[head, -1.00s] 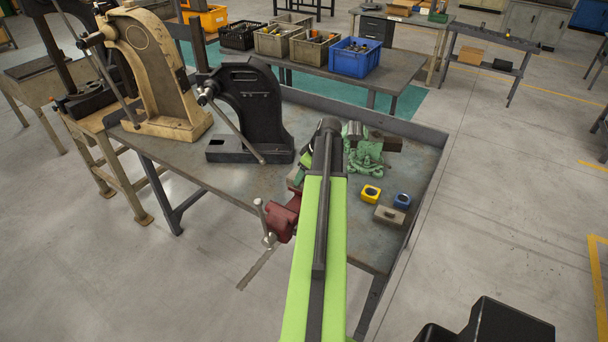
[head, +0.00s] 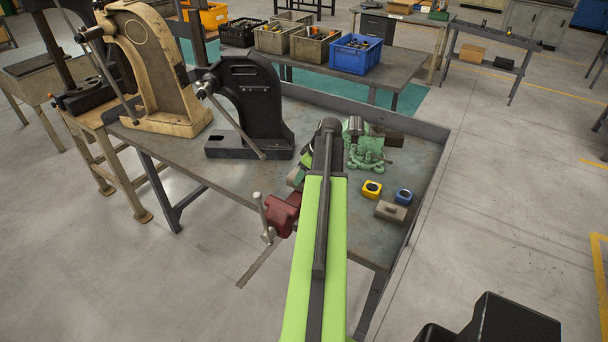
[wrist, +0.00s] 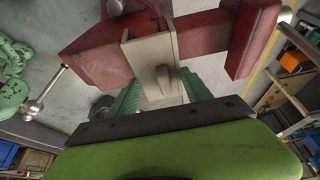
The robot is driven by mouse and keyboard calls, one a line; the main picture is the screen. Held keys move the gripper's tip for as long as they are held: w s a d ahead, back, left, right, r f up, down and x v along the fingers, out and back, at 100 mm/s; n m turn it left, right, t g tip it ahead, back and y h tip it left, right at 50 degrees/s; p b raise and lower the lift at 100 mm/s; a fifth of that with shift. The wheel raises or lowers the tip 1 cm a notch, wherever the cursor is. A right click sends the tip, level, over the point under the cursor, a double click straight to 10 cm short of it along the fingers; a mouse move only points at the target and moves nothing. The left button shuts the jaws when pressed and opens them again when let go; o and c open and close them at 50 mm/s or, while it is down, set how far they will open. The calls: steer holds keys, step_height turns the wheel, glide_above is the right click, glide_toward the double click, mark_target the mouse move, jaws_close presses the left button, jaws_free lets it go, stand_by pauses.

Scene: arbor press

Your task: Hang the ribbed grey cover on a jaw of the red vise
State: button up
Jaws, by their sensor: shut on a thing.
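The red vise (head: 282,214) is at the table's front edge in the head view, left of my arm. In the wrist view, its red jaw and body (wrist: 92,52) are at left and another red jaw block (wrist: 252,38) is at right. The grey cover (wrist: 148,58), with a raised rib, is at the inner end of the left red part, seemingly against or over it; I cannot tell if it is seated. My gripper (wrist: 160,92) has green fingers on both sides of the cover's lower part and is shut on it.
A black arbor press (head: 250,105) and a cream press (head: 160,75) stand at left.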

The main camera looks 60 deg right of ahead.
steer(key=shift+d, duration=0.25)
stand_by(0.3)
steer(key=o, duration=1.5)
steer(key=shift+c, duration=0.2)
steer(key=p+v, duration=1.1)
steer(key=v, duration=0.1)
